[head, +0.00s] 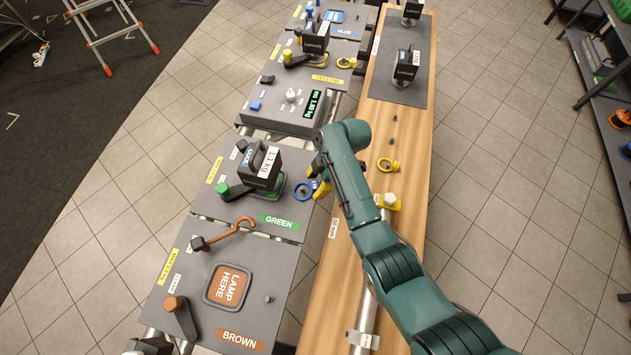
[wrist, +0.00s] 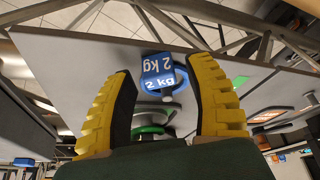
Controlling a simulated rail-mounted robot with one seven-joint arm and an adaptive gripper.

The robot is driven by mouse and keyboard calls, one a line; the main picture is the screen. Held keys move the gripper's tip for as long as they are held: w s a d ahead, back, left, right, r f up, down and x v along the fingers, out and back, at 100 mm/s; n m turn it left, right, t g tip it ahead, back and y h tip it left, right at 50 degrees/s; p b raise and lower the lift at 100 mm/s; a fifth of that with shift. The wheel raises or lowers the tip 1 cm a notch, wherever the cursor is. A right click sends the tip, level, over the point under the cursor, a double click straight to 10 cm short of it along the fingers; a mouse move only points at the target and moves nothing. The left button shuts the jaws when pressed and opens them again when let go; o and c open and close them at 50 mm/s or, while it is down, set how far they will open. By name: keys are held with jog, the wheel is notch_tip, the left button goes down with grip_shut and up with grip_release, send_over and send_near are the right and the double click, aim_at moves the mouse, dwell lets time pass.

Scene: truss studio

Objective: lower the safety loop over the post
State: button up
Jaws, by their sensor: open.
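A blue ring-shaped loop (head: 297,194) lies at the right edge of the green-labelled panel (head: 289,232). A dark spot shows inside the ring; I cannot tell whether it is a post. In the wrist view the blue loop (wrist: 180,78), with "2 kg" tags, shows between the yellow fingers. My gripper (head: 313,183) is open beside it, its fingers apart on either side; contact cannot be made out. A small grey post (head: 267,298) stands bare on the brown-labelled panel (head: 210,318).
A black 1.1 kg lamp block (head: 259,165) stands just left of the blue loop. A "LAMP HERE" pad (head: 228,287) is empty.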

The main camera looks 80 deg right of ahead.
jog(key=v, duration=1.2)
